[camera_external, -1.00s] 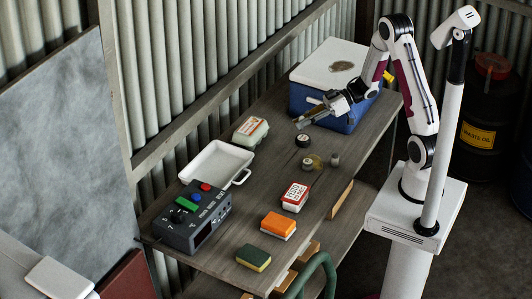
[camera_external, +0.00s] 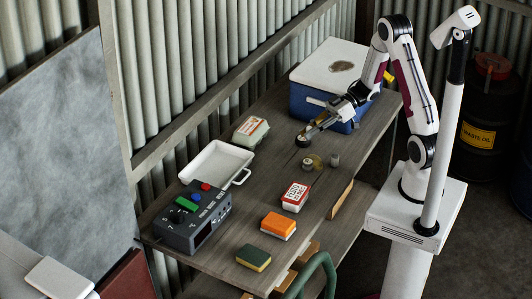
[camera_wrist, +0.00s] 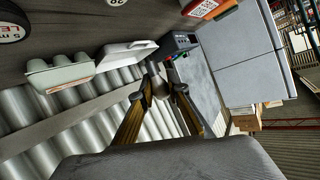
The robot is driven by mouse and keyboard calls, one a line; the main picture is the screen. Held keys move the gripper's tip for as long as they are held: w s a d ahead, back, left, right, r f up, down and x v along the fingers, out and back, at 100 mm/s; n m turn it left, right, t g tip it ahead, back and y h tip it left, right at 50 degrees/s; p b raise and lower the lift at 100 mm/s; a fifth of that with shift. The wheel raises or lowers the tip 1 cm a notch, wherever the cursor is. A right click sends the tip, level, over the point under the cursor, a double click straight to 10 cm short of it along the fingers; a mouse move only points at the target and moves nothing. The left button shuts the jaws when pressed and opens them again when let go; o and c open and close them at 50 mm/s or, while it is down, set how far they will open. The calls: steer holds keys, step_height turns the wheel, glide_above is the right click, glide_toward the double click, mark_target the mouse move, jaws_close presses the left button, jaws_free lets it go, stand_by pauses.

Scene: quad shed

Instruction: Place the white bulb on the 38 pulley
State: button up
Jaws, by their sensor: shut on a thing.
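My gripper (camera_wrist: 158,92) is shut on a small pale grey, rounded thing (camera_wrist: 157,80), which looks like the bulb; the fingers hide part of it. In the external view my gripper (camera_external: 312,131) reaches down and left, just above a small dark round piece (camera_external: 303,142), overlapping it; whether they touch I cannot tell. A black wheel with a white face (camera_wrist: 10,26) shows at the wrist view's left edge. A cut-off pale disc with number-like marks (camera_wrist: 116,2) is at its top edge. I cannot tell for sure which one is the 38 pulley.
A yellowish round piece (camera_external: 314,161) and a small grey piece (camera_external: 335,159) stand close by. The egg carton (camera_external: 250,133), white tray (camera_external: 216,166) and control box (camera_external: 193,218) lie left. A red-and-white box (camera_external: 295,197) is in front. The blue cooler (camera_external: 322,92) stands behind.

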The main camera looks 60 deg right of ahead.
glide_above(308, 161)
steer(key=shift+s+a+f, duration=0.1)
steer(key=shift+f, duration=2.6)
steer(key=shift+f, duration=2.05)
steer(key=shift+f, duration=0.15)
steer(key=o, duration=0.8)
steer(key=shift+c, duration=0.2)
steer(key=shift+r, duration=0.2)
steer(key=v, duration=1.2)
